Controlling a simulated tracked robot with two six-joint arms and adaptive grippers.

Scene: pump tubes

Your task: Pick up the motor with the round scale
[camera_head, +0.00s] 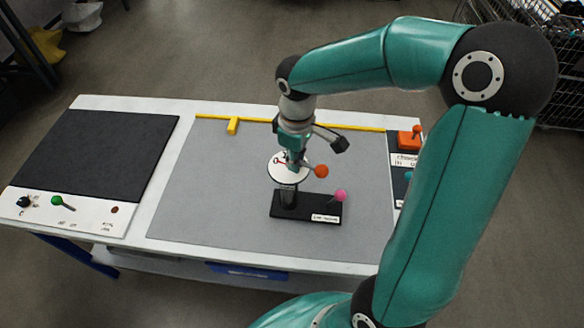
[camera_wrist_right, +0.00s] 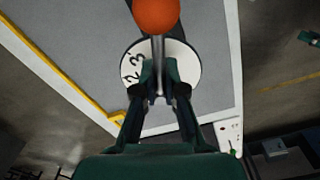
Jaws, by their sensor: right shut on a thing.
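The motor has a white round scale (camera_head: 277,167) with dark and red marks, above a black post. A rod with an orange ball (camera_head: 321,171) sticks out beside the scale. A black base plate (camera_head: 300,210) with a pink ball (camera_head: 340,195) and a white label lies under it on the grey mat. My right gripper (camera_head: 293,160) comes down from above at the scale. In the right wrist view, its fingers (camera_wrist_right: 158,92) are shut on the metal rod in front of the scale (camera_wrist_right: 188,62); the orange ball (camera_wrist_right: 156,12) is at the rod's end. My left gripper is not in view.
The grey mat (camera_head: 215,210) is mostly clear. A yellow strip (camera_head: 355,127) runs along its back edge. A dark panel (camera_head: 95,150) with knobs on its white front is at the left. An orange block (camera_head: 408,139) stands at the table's right edge, partly behind my right arm.

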